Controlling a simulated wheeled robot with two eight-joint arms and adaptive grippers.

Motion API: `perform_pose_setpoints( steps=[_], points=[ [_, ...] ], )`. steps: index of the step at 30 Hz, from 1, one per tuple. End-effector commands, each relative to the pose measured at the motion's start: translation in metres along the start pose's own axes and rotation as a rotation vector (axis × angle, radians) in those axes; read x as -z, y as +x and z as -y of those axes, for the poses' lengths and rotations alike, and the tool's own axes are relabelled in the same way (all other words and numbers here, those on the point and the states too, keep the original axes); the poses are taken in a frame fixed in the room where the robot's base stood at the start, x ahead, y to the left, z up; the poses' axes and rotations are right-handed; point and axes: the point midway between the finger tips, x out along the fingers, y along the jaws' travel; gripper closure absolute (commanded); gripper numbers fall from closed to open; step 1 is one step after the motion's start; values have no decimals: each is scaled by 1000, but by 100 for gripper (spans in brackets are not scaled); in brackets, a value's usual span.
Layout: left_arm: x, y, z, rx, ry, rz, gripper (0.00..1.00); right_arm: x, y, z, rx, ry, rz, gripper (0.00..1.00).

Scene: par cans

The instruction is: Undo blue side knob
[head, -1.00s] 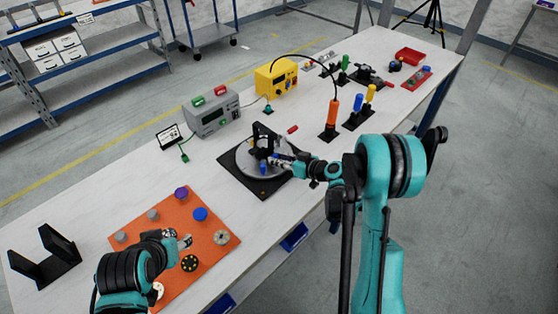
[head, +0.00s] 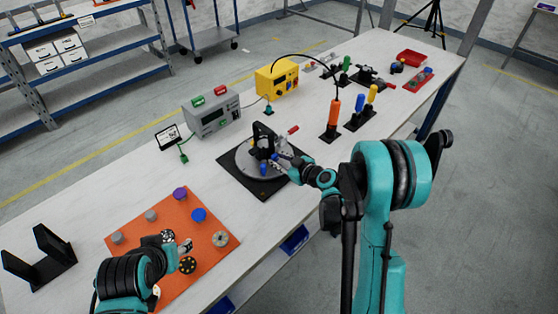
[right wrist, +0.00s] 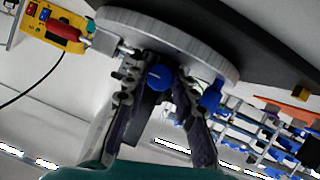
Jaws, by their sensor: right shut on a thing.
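A round grey turntable (head: 249,171) with a black upright bracket (head: 262,137) sits on a black square plate (head: 236,181) in the middle of the table. My right gripper (head: 279,158) reaches its near right side. In the right wrist view its two fingers (right wrist: 158,92) are closed around a blue knob (right wrist: 160,77) at the disc's edge. A second blue knob (right wrist: 212,97) shows beside the right finger; one blue knob (head: 263,169) also shows in the head view. My left gripper (head: 178,242) is over the orange mat, too small to read its opening.
The orange mat (head: 165,211) holds several round knobs. A grey box (head: 212,116), a yellow box (head: 277,78) and an orange-handled tool (head: 333,115) stand behind the turntable. A red-handled lever (head: 293,130) sticks out beside the bracket. A black stand (head: 45,260) is at left.

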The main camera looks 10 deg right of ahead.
Motion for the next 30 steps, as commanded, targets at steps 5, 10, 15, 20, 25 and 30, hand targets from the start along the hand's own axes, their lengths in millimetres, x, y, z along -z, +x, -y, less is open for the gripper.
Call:
perform_pose_setpoints(
  steps=[5,10,15,20,25,30],
  points=[
    [0,0,0,0,0,0,52,0,0,0,0,0,0,100],
    [0,0,0,0,0,0,52,0,0,0,0,0,0,64],
    [0,0,0,0,0,0,52,0,0,0,0,0,0,64],
    [0,0,0,0,0,0,52,0,-10,-1,-2,1,0,64],
    [0,0,0,0,0,0,52,0,-43,-1,-3,2,1,64],
    [0,0,0,0,0,0,52,0,-80,-1,-2,1,1,64]
  ],
)
